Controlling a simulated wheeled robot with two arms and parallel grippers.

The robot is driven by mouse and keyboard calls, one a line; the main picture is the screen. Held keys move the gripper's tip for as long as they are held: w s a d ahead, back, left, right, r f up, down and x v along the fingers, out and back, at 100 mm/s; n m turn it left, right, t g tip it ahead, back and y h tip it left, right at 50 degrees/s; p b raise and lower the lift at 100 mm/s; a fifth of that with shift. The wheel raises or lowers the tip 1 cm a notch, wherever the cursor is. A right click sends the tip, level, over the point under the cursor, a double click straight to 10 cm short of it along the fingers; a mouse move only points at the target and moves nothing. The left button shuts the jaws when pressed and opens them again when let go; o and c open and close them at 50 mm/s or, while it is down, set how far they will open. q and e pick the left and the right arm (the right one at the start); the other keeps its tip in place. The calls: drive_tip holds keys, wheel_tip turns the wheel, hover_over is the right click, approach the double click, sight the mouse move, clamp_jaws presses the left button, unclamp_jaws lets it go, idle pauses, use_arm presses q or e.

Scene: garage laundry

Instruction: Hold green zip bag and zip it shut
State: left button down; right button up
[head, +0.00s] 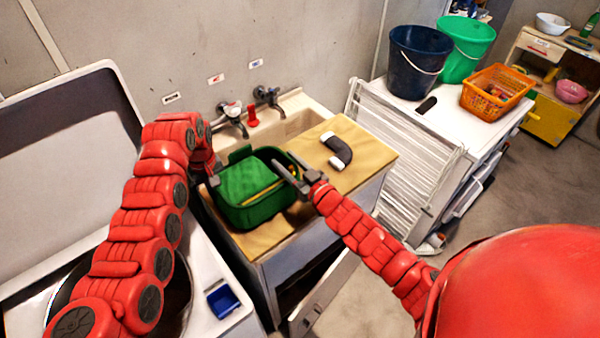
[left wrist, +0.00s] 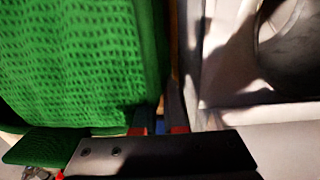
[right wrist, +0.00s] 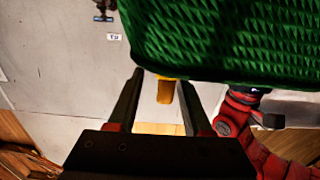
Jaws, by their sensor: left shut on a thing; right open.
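The green zip bag (head: 248,190) sits on the wooden board over the sink, with a textured green top and a dark gap along its far right side. My left gripper (head: 212,174) is shut on the bag's left side; the exact grip is hard to see. In the left wrist view the bag (left wrist: 80,60) lies right beside the fingers (left wrist: 158,118). My right gripper (head: 284,176) is open at the bag's right side. In the right wrist view a yellow zip pull (right wrist: 165,91) hangs below the bag (right wrist: 235,40), between the open fingers (right wrist: 160,95).
The wooden board (head: 370,150) carries a black-and-white brush (head: 338,150) behind my right gripper. Taps (head: 232,115) and a red object (head: 252,117) stand behind the bag. A white drying rack (head: 400,150) stands right.

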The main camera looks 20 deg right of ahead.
drive_tip(key=v, duration=1.1)
use_arm(q)
drive_tip(key=c, duration=0.9)
unclamp_jaws()
drive_tip(key=shift+r, duration=0.15)
wheel_tip(320, 180, up, 12)
drive_tip(key=shift+s+a+f, duration=0.1)
drive_tip(key=shift+a, duration=0.05)
